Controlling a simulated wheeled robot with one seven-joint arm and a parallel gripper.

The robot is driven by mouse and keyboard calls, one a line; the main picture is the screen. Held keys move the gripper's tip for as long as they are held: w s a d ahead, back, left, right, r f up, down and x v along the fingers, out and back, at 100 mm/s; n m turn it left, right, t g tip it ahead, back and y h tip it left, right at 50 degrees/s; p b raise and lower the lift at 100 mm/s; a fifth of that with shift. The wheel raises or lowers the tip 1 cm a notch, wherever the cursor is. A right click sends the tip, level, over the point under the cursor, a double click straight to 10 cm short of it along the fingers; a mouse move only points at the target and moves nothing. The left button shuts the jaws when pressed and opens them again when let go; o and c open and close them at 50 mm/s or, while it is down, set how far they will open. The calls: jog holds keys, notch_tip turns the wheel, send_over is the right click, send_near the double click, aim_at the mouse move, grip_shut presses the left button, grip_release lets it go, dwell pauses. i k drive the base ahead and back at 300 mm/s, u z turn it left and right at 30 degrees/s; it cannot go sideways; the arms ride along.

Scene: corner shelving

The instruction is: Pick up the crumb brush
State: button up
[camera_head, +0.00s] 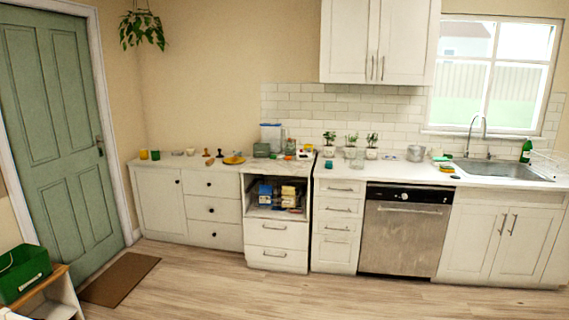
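I cannot pick out the crumb brush for certain; the small things on the counter are too small to tell. Two small brown upright things (220,153) stand on the left part of the white counter (165,162), and either could be a handled tool. A yellow dish (234,160) lies just right of them, with something brownish on or beside it. My gripper is not in view.
A yellow cup (144,154) and green cup (155,155) stand at the counter's left end. Potted plants (372,147) stand mid-counter, left of the sink (505,171). A dishwasher (403,230) is below. A green crate (24,273) sits lower left.

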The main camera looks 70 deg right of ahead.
aim_at(210, 162)
jog(key=z, duration=0.9)
jog(key=i, duration=0.55)
jog(key=z, duration=1.15)
jog(key=i, duration=2.85)
jog(key=u, duration=3)
